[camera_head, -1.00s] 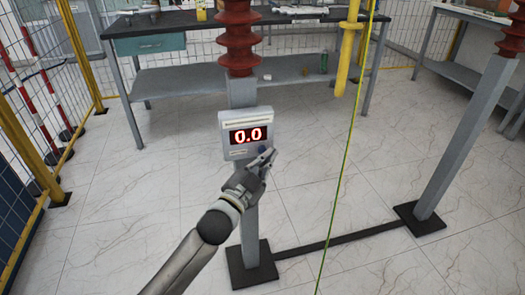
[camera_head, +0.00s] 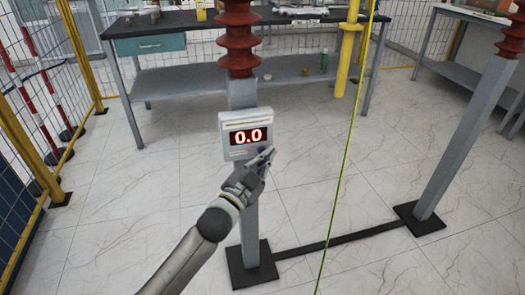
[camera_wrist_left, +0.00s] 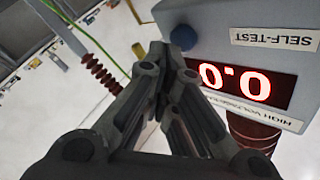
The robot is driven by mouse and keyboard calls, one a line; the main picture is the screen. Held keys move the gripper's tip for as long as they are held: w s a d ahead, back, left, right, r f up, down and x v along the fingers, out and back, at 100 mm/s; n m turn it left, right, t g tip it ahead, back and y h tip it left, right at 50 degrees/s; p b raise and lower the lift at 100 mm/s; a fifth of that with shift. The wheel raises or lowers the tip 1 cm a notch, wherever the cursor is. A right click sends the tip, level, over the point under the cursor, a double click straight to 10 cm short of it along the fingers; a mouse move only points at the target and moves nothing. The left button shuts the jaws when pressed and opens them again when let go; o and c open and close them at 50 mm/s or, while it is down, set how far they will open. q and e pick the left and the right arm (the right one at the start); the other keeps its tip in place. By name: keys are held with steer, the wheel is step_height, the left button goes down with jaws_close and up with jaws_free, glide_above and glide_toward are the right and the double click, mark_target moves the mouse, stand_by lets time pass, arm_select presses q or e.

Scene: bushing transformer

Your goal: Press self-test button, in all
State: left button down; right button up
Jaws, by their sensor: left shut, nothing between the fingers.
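A light grey meter box (camera_head: 229,120) is fixed to a grey post and its red display (camera_head: 248,136) reads 0.0. In the left wrist view the box (camera_wrist_left: 225,40) appears upside down, with a "SELF-TEST" label (camera_wrist_left: 275,38) and a round dark blue button (camera_wrist_left: 183,38) beside it. My left gripper (camera_head: 268,154) is at the box's lower right corner, shut and empty. In the wrist view its fingertips (camera_wrist_left: 167,50) are right beside the button; I cannot tell whether they touch it. In the head view the button is hidden by the gripper. My right gripper is not in view.
A red ribbed insulator (camera_head: 239,40) stands above the box. A green-yellow cable (camera_head: 342,170) hangs to the right, near a yellow pole (camera_head: 348,50). A second grey post (camera_head: 465,140) stands farther right. A workbench (camera_head: 200,80) is behind.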

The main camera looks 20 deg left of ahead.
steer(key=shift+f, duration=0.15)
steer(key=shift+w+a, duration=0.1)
arm_select(q)
steer(key=shift+w+a, duration=0.1)
steer(key=shift+w, duration=0.15)
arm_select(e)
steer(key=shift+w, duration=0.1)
arm_select(q)
steer(key=shift+w+a, duration=0.15)
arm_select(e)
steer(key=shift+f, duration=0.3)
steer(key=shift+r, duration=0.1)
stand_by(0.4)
arm_select(q)
steer(key=shift+s+d+p, duration=0.45)
steer(key=shift+s+d, duration=0.05)
steer(key=shift+s, duration=0.2)
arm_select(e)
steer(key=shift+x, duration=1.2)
